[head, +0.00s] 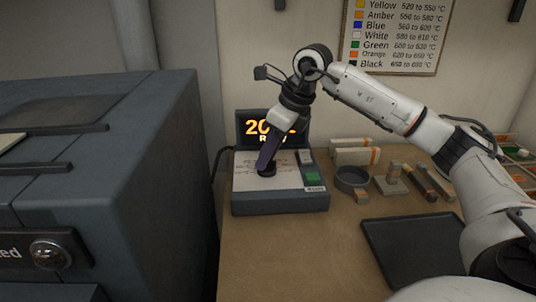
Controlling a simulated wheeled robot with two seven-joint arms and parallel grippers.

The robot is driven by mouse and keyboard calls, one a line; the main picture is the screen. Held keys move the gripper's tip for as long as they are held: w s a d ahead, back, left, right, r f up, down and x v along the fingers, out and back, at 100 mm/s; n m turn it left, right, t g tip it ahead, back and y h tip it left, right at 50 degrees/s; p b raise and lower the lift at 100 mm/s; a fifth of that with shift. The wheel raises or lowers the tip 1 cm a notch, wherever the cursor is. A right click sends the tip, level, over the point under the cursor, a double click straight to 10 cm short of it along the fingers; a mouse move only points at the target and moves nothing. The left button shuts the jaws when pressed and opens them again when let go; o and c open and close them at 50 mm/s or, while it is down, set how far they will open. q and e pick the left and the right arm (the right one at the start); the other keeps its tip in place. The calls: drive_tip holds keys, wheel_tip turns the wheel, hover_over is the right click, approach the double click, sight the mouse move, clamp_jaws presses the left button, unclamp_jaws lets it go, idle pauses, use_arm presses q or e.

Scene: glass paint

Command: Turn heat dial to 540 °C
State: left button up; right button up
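The heat dial (267,170) is a small dark knob on top of a grey control box (281,204) with a pale top plate. My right gripper (267,166) points down onto the dial from above, and its dark fingers hide part of it. I cannot tell whether the fingers are closed on the dial or only touch it. Behind, the box's display (255,127) shows orange digits starting with "20", partly covered by my gripper. A green button (313,177) sits on the box's right side. My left gripper is not in view.
A large dark grey kiln-like cabinet (150,160) fills the left. Right of the box stand a round grey dish (352,179) and several small blocks. An empty black tray (415,248) lies at the front right. A wall chart (395,35) lists colours with temperature ranges, yellow at 520 to 550 °C.

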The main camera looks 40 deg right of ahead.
drive_tip(key=shift+o, duration=0.5)
drive_tip(key=v, duration=1)
drive_tip(key=shift+r+p, duration=0.15)
drive_tip(key=shift+p, duration=0.2)
drive_tip(key=shift+s, duration=0.1)
